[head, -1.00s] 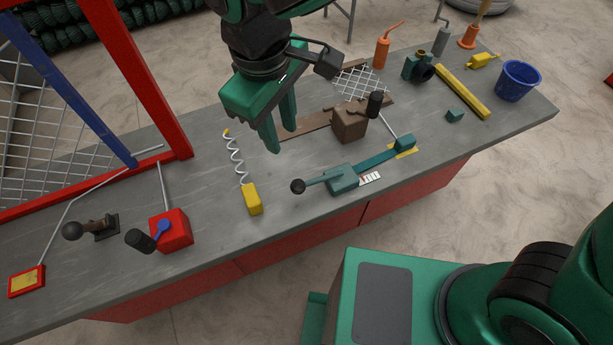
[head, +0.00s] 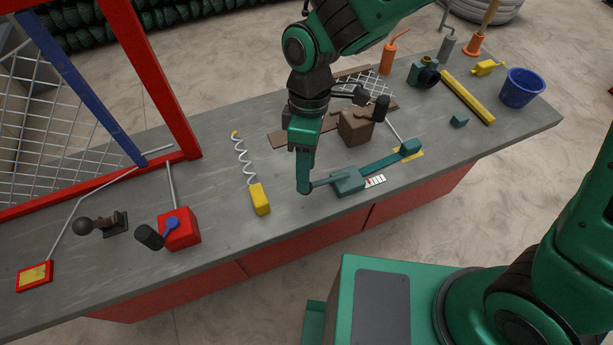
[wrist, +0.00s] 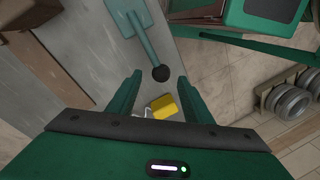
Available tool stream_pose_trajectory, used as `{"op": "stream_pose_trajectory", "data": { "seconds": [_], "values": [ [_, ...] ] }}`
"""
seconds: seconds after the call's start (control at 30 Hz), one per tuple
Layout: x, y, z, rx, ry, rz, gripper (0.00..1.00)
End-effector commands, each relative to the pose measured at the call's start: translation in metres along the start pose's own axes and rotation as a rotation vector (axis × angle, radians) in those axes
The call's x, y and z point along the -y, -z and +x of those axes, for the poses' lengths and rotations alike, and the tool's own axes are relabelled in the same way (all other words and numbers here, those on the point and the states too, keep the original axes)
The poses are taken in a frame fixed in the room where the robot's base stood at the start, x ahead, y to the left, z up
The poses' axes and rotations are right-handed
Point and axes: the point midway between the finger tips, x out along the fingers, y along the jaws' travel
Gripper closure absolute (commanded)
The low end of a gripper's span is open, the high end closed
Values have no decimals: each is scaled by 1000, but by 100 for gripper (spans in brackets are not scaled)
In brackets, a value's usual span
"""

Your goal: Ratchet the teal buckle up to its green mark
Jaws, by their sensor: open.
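The teal buckle (head: 348,181) sits on the grey bench near its front edge. A teal strap (head: 382,163) runs from it right to a teal end block (head: 411,147) on a yellow patch. A small striped scale (head: 376,181) lies beside the buckle; I cannot make out a green mark. The buckle's lever (head: 322,182) points left. My gripper (head: 304,189) is over the lever's end and hides its knob in the head view. In the wrist view, the black knob (wrist: 160,73) lies between my open fingertips (wrist: 159,78), with a gap on either side.
A yellow block with a white coil (head: 260,198) lies left of my gripper. A brown block (head: 355,127) with a black-handled lever stands behind the buckle. A red box (head: 179,230) with a crank is farther left. The front edge is close.

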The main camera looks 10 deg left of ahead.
Motion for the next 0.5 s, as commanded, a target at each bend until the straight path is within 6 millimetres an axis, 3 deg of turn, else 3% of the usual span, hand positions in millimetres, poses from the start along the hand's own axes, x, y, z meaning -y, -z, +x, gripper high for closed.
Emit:
{"op": "stream_pose_trajectory", "data": {
  "seconds": [0.2,0.5],
  "values": [
    [0,0,29,2,0,0,54],
    [0,0,39,0,-1,1,54]
  ]
}}
